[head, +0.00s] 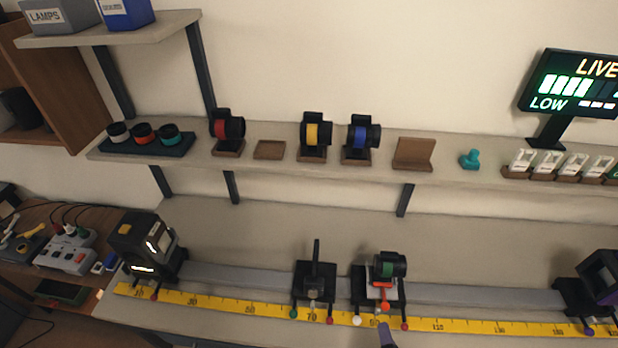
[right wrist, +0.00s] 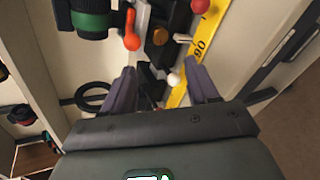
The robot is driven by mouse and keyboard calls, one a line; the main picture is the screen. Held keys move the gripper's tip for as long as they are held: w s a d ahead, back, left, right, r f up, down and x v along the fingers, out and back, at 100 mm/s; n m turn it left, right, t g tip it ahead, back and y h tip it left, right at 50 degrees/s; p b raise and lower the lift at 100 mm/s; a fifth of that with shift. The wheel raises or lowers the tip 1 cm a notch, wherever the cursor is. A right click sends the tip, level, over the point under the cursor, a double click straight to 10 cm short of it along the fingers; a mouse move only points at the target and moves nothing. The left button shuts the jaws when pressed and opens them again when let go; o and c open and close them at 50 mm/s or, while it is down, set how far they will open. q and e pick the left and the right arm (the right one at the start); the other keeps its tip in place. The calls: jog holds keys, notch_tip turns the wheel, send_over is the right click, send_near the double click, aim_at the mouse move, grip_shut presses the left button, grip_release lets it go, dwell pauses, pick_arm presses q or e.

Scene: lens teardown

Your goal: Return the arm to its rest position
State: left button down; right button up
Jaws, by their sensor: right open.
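My right gripper (head: 384,328) shows only as a purple-grey fingertip at the bottom edge of the head view, just in front of the yellow scale. In the right wrist view my right gripper (right wrist: 160,75) is open, with its two fingers apart. A green-banded lens (head: 390,264) sits in a black holder on a rail carriage (head: 366,292), behind the fingertip. The lens (right wrist: 88,20) is at the upper left of the wrist view, outside the fingers. A white knob (right wrist: 174,80) appears between the fingers; I cannot tell whether they touch it. My left gripper is not in view.
A grey rail (head: 450,294) carries a lamp box (head: 143,244), an empty-looking holder (head: 315,277) and a dark unit (head: 597,283). A yellow scale (head: 215,301) runs in front. The shelf (head: 375,172) above holds red, yellow and blue lenses and a lit display (head: 572,85).

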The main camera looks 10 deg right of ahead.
jog(key=s+a+r+m+g+y, duration=0.45)
jog(key=s+r+m+g, duration=0.55)
jog(key=m, duration=0.7)
notch_tip(320, 180, up, 18)
jog(key=t+p, duration=0.1)
jog(key=p, duration=1.8)
jog(key=shift+s+a+f+p, duration=0.2)
jog(key=shift+s+p, duration=0.1)
jog(key=shift+p, duration=0.1)
jog(key=shift+h, duration=0.25)
